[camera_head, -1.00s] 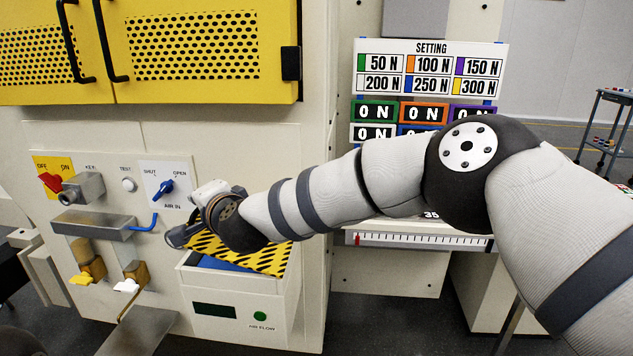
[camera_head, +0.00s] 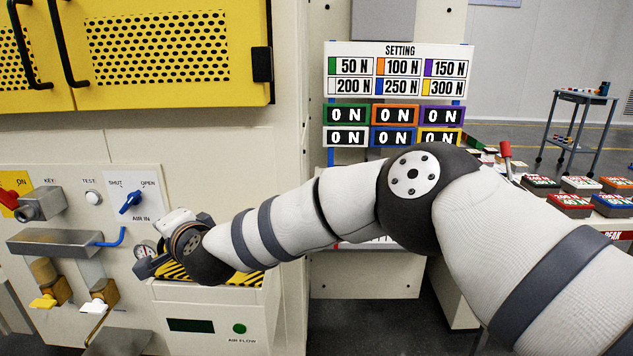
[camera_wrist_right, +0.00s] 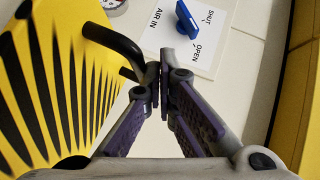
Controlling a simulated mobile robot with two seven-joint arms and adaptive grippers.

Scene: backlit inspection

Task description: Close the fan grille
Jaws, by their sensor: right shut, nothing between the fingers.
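The fan grille (camera_head: 243,279), a yellow panel with black slots, is at the top of the white AIR FLOW box in the head view, partly hidden behind my right arm. The grille fills the left of the right wrist view (camera_wrist_right: 50,70), where its black bar handle (camera_wrist_right: 115,42) reaches toward my fingers. My right gripper (camera_wrist_right: 160,82) is shut and empty, its fingertips close beside the handle's end; I cannot tell whether they touch. In the head view the right gripper (camera_head: 145,267) is at the grille's left side. I cannot tell whether the grille lies fully flat. My left gripper is out of view.
The blue AIR IN knob (camera_head: 131,202) and a small gauge (camera_head: 145,249) are on the panel near my right gripper. Yellow cabinet doors (camera_head: 160,50) are above. The setting board (camera_head: 398,75) stands behind my arm.

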